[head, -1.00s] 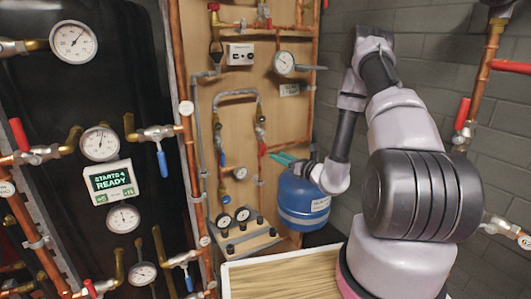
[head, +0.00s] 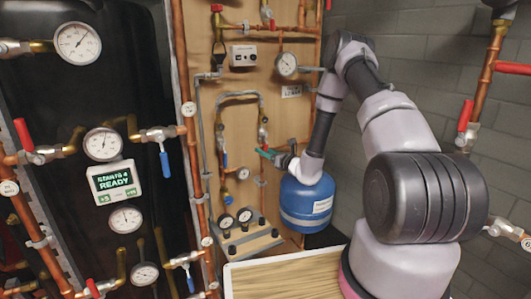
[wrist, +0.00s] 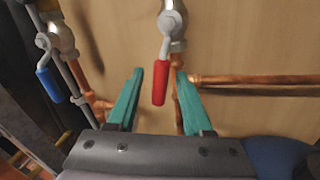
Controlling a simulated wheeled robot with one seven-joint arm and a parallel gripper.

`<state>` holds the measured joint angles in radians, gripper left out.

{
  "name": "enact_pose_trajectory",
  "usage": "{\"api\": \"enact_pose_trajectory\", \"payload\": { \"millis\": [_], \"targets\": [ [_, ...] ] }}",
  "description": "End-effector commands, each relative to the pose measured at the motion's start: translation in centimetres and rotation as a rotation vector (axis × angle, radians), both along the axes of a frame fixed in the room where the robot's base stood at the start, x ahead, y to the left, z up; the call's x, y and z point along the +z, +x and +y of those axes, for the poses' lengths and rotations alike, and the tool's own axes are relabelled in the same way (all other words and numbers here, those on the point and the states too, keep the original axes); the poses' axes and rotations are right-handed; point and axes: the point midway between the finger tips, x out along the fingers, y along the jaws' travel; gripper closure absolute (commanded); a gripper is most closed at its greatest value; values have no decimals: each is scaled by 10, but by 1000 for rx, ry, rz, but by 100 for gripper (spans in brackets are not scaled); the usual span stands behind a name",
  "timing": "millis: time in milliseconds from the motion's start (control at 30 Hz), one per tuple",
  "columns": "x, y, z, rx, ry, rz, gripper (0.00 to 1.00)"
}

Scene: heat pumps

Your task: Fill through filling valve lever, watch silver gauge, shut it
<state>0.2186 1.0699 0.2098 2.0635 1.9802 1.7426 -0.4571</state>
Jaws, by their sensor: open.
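My gripper (head: 264,152) is open at the wooden board, by the right valve of the grey hose loop. In the wrist view, a red lever (wrist: 160,84) hangs straight down from its valve, between the two green fingers of my gripper (wrist: 160,74). Bare gaps show on both sides of the lever. In the head view the fingers partly cover this lever. A silver-rimmed gauge (head: 286,64) with a white face is at the upper right of the board. Its needle is too small to read exactly.
A blue lever (wrist: 48,85) hangs on the valve to the left. A copper pipe (wrist: 260,81) runs to the right. A blue tank (head: 306,205) stands below my forearm. More gauges and levers are on the dark unit at left.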

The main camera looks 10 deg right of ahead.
Motion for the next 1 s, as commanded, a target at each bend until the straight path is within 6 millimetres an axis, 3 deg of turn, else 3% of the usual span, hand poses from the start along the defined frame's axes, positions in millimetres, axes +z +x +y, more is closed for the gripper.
{"api": "enact_pose_trajectory", "payload": {
  "millis": [133, 167, 267, 300, 1000],
  "targets": [
    [0, 0, 0, 0, 0, 0, 49],
    [0, 0, 0, 0, 0, 0, 57],
    [0, 0, 0, 0, 0, 0, 95],
    [0, 0, 0, 0, 0, 0, 100],
    [0, 0, 0, 0, 0, 0, 100]
  ]
}}
